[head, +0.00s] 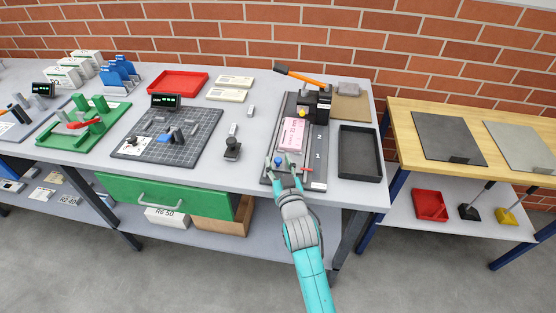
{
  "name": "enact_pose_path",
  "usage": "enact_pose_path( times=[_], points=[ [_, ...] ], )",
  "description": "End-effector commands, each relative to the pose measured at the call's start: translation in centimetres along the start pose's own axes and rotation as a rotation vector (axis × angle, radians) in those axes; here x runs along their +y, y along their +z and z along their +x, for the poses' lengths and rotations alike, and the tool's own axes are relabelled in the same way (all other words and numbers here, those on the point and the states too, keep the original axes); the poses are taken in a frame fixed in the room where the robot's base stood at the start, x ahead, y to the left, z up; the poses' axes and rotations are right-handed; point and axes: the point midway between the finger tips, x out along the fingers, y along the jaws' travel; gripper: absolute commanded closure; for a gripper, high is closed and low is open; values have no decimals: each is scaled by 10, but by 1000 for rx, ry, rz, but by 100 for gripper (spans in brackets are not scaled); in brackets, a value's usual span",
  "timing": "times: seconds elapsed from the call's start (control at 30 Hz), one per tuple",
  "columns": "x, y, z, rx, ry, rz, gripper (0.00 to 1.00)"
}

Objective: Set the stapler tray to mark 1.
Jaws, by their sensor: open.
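The stapler station stands at the right end of the grey bench, with a long dark base (313,180). A black stapler head (318,101) with an orange lever (303,77) and a yellow knob is at its far end. A pink printed stack (293,133) lies on the tray part in front of the head. White marks 2 and 1 show along the base's right side, with 1 nearer me. A small blue knob (278,161) is at the near end. My gripper (284,164) is open over this near end, its fingers around or just above the knob; contact cannot be told.
A black empty tray (360,153) lies right of the station, and a small black-knobbed stand (232,148) to its left. A gridded dark plate (196,122) and a red tray (178,82) are farther left. A green drawer (165,197) is below the bench top.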

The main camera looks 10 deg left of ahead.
Motion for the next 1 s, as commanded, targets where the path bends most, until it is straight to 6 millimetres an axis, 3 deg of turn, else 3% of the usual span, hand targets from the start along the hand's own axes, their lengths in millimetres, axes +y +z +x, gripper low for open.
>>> enact_pose_path(
  times=[0.5, 0.7, 1.0],
  points=[
    [0, 1, -89, -1, 0, -1, 53],
    [0, 0, -104, 0, 0, 0, 53],
    [0, 0, -107, 0, 0, 0, 53]
  ],
)
